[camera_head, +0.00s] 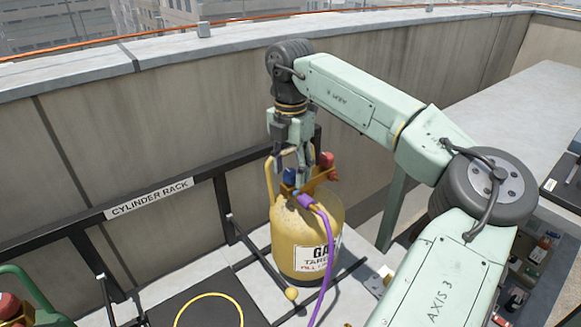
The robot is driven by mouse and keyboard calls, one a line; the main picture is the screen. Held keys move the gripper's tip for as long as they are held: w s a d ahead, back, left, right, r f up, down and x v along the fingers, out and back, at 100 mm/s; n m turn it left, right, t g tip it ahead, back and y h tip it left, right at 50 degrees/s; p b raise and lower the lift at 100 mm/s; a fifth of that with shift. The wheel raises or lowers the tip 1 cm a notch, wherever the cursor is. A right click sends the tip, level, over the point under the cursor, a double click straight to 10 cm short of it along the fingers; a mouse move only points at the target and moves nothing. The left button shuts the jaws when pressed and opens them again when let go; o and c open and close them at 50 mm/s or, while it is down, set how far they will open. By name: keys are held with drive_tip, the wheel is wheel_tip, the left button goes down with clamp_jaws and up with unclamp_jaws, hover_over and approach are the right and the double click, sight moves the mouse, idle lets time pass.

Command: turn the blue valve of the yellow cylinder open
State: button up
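The yellow cylinder (291,234) stands upright at the rack, with a white label on its front. The blue valve (290,177) is a small patch at the top of the cylinder, partly hidden by my gripper. My gripper (292,172) points down from above, its fingers apart on either side of the blue valve or just over it. I cannot tell whether the fingers touch the valve. Red parts (327,161) sit to the right of the blue valve on the cylinder top. A purple hose (326,240) runs down the cylinder's front from near the valve.
A black rack rail with a "CYLINDER RACK" sign (150,198) runs along the wall (130,150). A green item with a red knob (9,305) is at bottom left. A yellow ring (209,294) lies on a dark floor patch. Shelves with small items are at right.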

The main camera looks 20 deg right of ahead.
drive_tip(key=c, duration=1.1)
drive_tip(key=shift+c, duration=0.2)
